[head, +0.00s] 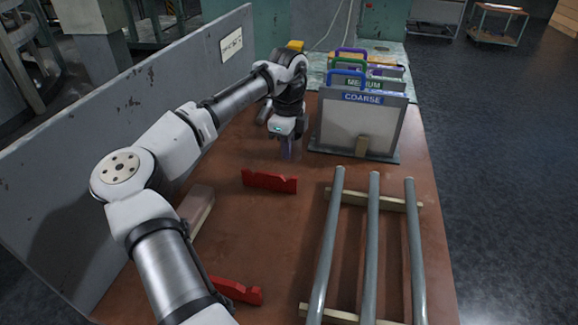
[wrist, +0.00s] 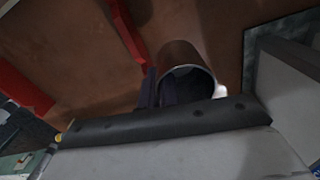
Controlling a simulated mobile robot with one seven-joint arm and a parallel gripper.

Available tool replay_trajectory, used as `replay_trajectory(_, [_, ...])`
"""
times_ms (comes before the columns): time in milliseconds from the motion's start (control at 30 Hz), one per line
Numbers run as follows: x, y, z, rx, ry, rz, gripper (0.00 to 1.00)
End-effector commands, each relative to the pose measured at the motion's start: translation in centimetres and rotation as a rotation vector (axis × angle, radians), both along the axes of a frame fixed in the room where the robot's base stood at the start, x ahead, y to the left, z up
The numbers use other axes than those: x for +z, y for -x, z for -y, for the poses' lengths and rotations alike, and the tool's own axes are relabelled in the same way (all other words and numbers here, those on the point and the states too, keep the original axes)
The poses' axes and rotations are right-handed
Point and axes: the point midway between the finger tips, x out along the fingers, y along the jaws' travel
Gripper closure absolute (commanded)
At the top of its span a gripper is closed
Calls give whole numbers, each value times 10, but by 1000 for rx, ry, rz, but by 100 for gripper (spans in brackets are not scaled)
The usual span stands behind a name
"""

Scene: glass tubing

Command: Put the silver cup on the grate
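The silver cup (wrist: 182,52) shows in the wrist view as a short cylinder with its dark round mouth toward the camera. My gripper (wrist: 159,88) has its two dark fingers close together at the cup's left rim. One finger appears inside the mouth and one outside; whether they press on the wall is unclear. Three grey bars (head: 372,240) across two pale wooden battens form a grate at the right front of the table.
An upright rack of framed boards, the front one labelled COARSE (head: 360,125), stands right of my gripper. Red notched blocks (head: 269,181) (head: 236,290) and a pale block (head: 197,205) lie on the brown table (head: 270,235). A grey wall (head: 150,115) borders the left.

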Motion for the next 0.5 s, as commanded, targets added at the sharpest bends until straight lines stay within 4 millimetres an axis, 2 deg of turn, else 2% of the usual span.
replay_trajectory(100, [-19,0,0,1,0,-1,100])
replay_trajectory(267, [-33,0,0,0,1,0,100])
replay_trajectory(500, [-64,0,0,1,0,-1,100])
